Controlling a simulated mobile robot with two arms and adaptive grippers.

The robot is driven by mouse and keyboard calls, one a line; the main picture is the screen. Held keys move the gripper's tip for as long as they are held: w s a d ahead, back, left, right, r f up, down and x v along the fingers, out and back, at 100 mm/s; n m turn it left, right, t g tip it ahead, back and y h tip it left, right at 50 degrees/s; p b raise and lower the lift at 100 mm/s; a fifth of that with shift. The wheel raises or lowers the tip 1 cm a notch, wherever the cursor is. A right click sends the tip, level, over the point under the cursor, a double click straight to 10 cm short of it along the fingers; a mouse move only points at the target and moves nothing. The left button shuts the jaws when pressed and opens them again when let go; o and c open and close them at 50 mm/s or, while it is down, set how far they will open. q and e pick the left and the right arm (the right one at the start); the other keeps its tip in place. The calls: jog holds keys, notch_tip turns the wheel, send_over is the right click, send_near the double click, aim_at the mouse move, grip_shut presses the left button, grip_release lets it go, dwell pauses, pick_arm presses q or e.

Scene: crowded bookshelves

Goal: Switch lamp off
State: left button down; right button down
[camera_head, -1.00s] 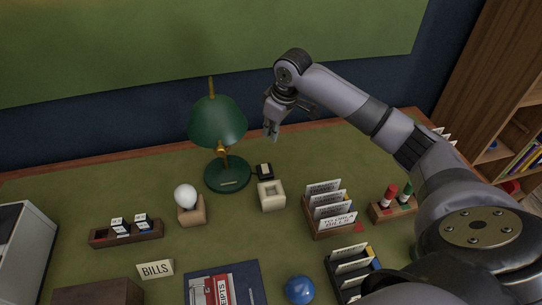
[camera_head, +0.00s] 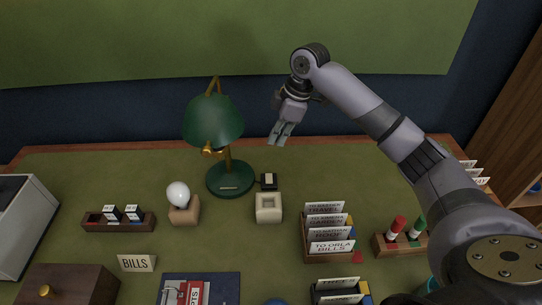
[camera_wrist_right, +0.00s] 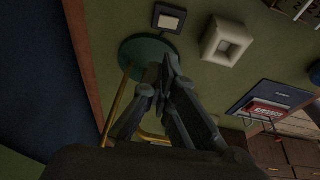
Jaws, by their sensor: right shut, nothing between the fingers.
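The lamp (camera_head: 213,122) has a green shade, a brass stem and a round green base, and stands at the back left of the desk. I cannot tell from its shade whether it is lit. A small black switch box with a pale button (camera_head: 269,181) sits just right of the base; the box also shows in the right wrist view (camera_wrist_right: 168,19), beside the lamp base (camera_wrist_right: 129,48). My right gripper (camera_head: 278,139) is shut and empty, in the air above and behind the switch, right of the shade. My left gripper is not in view.
A beige square holder (camera_head: 268,208) stands in front of the switch. A white bulb on a wooden block (camera_head: 184,211) is left of it. A card rack (camera_head: 329,232) and a marker stand (camera_head: 399,240) are to the right. Green desk surface is clear between them.

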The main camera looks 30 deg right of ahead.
send_near(268, 176)
jog(key=f, duration=0.1)
jog(key=w+a+f, duration=0.1)
jog(key=f, duration=0.1)
jog(key=w+a+f, duration=0.1)
jog(key=f, duration=0.1)
jog(key=shift+a+p, duration=0.2)
jog(key=shift+p, duration=0.1)
jog(key=shift+f, duration=0.6)
